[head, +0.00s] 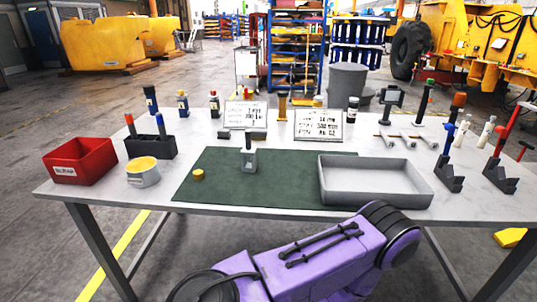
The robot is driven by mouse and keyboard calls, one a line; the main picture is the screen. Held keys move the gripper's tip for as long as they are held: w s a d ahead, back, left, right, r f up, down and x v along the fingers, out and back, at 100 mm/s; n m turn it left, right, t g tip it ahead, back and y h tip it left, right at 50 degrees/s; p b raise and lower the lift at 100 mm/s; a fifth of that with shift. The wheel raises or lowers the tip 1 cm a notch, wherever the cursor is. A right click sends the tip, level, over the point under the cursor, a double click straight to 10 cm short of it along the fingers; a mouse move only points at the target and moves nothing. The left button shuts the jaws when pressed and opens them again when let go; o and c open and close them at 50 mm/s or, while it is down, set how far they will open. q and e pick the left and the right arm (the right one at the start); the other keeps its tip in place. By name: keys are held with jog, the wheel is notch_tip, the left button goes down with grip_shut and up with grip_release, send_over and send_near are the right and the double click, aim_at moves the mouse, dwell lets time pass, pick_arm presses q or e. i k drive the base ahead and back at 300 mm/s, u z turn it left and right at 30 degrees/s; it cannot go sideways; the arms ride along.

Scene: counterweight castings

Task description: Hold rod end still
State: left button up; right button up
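A small grey metal fitting (249,160) stands upright on the green mat (290,184), with a dark slim piece at its top. It may be the rod end, but it is too small to tell. A short brass-coloured cylinder (198,175) stands on the mat to its left. Neither of my grippers shows in the head view. A purple arm link of mine crosses the bottom of the picture, in front of the table, and no fingers are visible on it.
A grey tray (424,199) overlaps the mat's right side. A red bin (80,168), a tin (143,179) and a dark tool holder (152,150) stand at left. Signs (318,125) and bottles line the back. Dark stands (449,182) with tools stand at right.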

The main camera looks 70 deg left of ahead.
aim_at(251, 167)
jog(key=z, duration=0.3)
jog(key=k, duration=1.4)
jog(key=u, duration=1.8)
jog(key=i, duration=0.5)
jog(key=u, duration=0.05)
